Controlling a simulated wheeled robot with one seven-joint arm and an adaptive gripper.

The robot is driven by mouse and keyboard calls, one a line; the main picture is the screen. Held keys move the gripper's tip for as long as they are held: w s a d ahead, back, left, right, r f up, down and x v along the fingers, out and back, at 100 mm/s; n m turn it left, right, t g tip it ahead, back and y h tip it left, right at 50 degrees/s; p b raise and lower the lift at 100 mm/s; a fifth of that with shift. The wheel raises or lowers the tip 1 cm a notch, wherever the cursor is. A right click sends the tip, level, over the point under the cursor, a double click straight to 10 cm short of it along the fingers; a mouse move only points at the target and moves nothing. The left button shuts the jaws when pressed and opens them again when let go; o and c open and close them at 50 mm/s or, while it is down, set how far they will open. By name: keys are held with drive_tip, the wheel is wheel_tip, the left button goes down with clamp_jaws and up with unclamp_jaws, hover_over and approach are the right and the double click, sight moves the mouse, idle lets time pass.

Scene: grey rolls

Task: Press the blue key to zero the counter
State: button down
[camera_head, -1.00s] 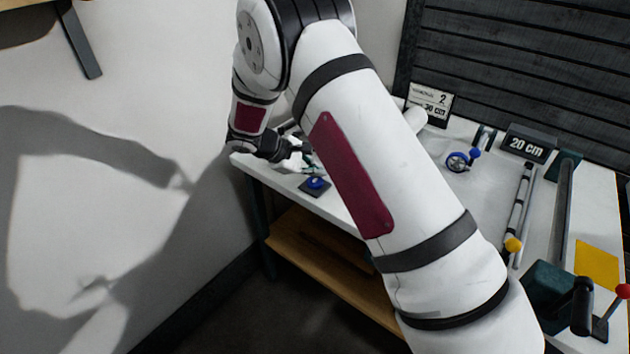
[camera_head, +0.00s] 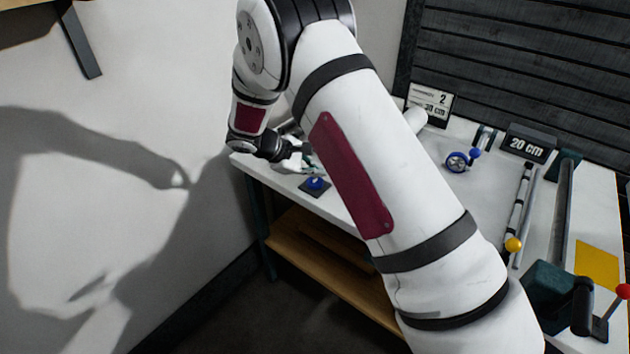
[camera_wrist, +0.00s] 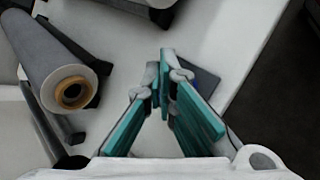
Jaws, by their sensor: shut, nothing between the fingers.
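The blue key (camera_head: 316,184) is a round button on a dark square base (camera_head: 308,190) near the front left edge of the white table. In the head view my gripper (camera_head: 308,166) is above and close to the key, partly behind my arm. I cannot tell whether the fingertips touch the key.
A grey roll (camera_wrist: 55,65) with a brown core lies left of my gripper in the wrist view. The white table (camera_head: 480,205) also bears a sign reading 20 cm (camera_head: 528,144), a blue crank wheel (camera_head: 457,162), a yellow square (camera_head: 597,265) and a red-knobbed lever (camera_head: 623,291).

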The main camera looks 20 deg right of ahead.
sight(316, 183)
drive_tip(key=shift+f, duration=0.4)
drive_tip(key=shift+f+b, duration=0.45)
idle(0.6)
drive_tip(key=shift+r, duration=0.9)
drive_tip(key=shift+r+p, duration=1)
drive_tip(key=shift+r, duration=1.5)
